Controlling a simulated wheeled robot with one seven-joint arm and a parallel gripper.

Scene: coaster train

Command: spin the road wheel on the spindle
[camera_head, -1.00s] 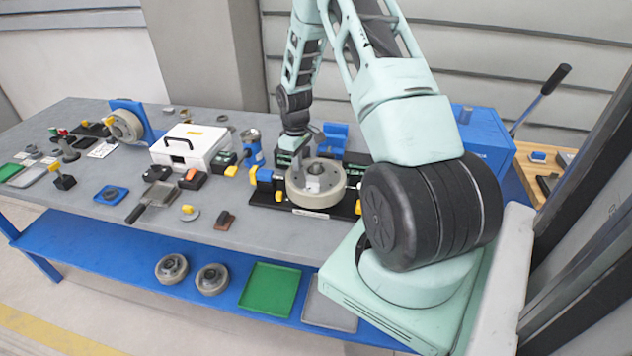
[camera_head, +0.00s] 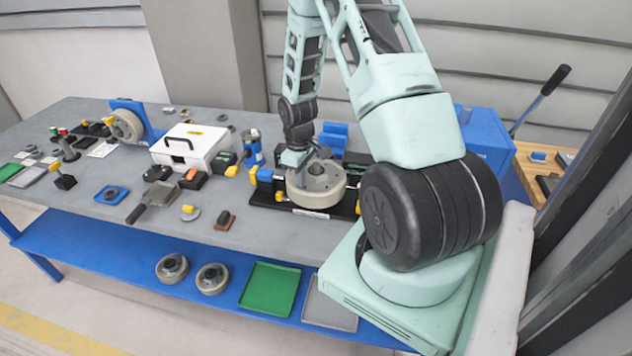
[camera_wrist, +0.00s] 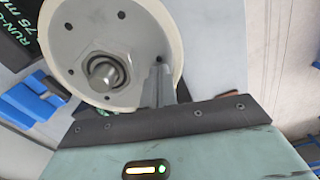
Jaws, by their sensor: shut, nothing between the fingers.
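The road wheel (camera_head: 327,196) lies flat on the spindle of a dark fixture on the bench, its pale rim facing up. In the wrist view the wheel (camera_wrist: 136,35) fills the upper left, with the spindle nut (camera_wrist: 104,72) at its hub and small holes around it. My gripper (camera_head: 297,165) is over the wheel's left rear part in the head view. In the wrist view its fingers (camera_wrist: 158,75) are together and empty, in front of the wheel's face between hub and rim. I cannot tell whether the tips touch the wheel.
A white case (camera_head: 187,147) and a blue can-like item (camera_head: 253,150) stand left of the fixture. Another wheel (camera_head: 127,126) is on a blue stand farther left. A large blue box (camera_head: 487,135) is at the right. Small parts and tools cover the bench's left side.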

